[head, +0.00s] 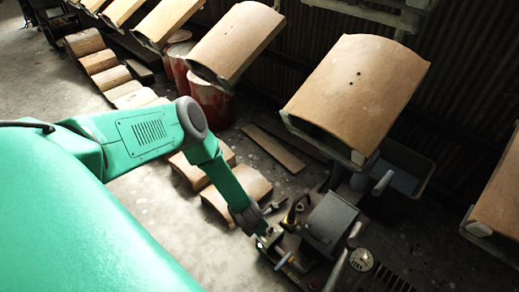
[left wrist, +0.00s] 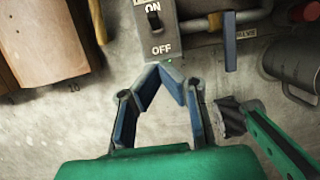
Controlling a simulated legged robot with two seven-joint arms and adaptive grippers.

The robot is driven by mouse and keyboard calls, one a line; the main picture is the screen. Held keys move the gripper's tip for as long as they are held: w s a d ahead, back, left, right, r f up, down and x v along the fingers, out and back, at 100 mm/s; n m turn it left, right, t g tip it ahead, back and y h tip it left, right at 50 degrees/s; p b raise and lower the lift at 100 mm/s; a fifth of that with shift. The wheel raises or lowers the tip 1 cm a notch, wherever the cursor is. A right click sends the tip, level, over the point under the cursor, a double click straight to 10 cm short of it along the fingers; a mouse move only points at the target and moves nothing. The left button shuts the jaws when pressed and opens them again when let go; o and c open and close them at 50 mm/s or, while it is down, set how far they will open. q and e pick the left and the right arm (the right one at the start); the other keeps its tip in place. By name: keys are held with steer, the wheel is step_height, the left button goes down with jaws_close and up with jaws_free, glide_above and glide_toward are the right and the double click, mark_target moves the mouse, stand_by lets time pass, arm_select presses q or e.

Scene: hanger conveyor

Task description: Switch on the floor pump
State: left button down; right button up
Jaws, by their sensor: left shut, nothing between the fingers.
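The floor pump (head: 330,218) sits on the floor at lower centre right in the head view, with a grey housing, hoses and a round gauge (head: 361,259). In the left wrist view a grey switch box (left wrist: 170,45) shows at the top, marked ON and OFF. Its dark switch lever (left wrist: 154,21) stands between the two words; I cannot tell which way it is set. My left gripper (left wrist: 161,70) is shut and empty, its fingertips just below the OFF end of the box. A small green spot shows there. I cannot tell whether they touch. My right gripper is in neither view.
Curved tan panels (head: 356,82) hang along a conveyor above and behind the pump. More curved pieces (head: 236,192) lie on the floor left of it. A dark bin (head: 405,168) with bluish contents stands behind the pump. Bare floor (head: 45,82) shows at the left.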

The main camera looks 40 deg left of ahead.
arm_select(q)
step_height(320, 180, up, 8)
steer(key=w+p, duration=0.1)
steer(key=p, duration=0.1)
steer(key=shift+w+f+p, duration=0.15)
steer(key=shift+f+p, duration=0.1)
steer(key=shift+p, duration=0.15)
